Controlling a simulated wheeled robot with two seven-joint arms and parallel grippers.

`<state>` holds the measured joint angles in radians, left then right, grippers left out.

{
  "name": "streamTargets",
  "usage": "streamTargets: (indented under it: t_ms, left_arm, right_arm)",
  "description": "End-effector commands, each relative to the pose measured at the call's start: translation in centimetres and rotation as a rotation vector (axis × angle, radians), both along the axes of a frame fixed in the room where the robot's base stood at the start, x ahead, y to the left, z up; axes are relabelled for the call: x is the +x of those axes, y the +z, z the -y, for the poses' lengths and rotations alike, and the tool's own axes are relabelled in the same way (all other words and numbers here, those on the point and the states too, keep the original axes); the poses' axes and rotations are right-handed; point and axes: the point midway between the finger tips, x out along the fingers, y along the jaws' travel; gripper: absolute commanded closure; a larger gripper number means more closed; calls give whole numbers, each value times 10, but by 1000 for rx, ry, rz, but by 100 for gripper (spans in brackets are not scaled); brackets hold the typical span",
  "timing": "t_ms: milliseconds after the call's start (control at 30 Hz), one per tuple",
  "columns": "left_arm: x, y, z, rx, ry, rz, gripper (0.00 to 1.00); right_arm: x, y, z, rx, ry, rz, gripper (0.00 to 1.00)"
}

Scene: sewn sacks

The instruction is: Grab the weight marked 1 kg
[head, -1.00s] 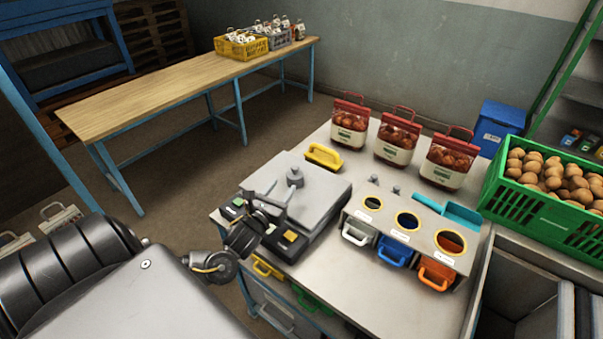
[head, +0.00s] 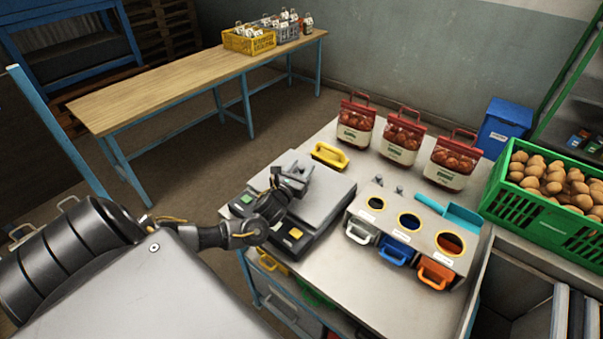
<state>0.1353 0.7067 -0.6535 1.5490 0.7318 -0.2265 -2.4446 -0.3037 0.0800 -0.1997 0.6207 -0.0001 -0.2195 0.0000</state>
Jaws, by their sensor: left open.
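My left gripper (head: 294,177) is open over the grey plate of a scale (head: 318,200) on the metal table. A grey knobbed weight stood on this plate a moment ago. Now my gripper covers that spot, and I cannot tell whether the fingers are around the weight or touch it. Two smaller grey weights stand behind the box with round holes, one on the left (head: 378,180) and one on the right (head: 399,189). No mark on any weight is legible. My right gripper is not in view.
A yellow-handled object (head: 329,155) lies behind the scale. Three red-topped sacks (head: 402,137) stand at the back. The holed box (head: 407,226) has white, blue and orange handles. A teal scoop (head: 450,212) lies beside it. A green crate (head: 545,220) of potatoes stands at right.

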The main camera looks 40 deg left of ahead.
Motion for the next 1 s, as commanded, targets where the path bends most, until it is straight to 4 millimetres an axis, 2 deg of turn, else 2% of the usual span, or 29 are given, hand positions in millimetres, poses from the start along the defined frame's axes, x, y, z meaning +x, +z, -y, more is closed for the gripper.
streamTargets:
  t_ms: [300,667,1000]
  left_arm:
    - [6,-1,-2,0,-1,-1,54]
    - [6,-1,-1,0,-1,-1,100]
    - [7,2,-2,-1,0,6,100]
  right_arm:
    - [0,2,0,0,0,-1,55]
    - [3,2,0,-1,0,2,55]
    - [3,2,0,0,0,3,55]
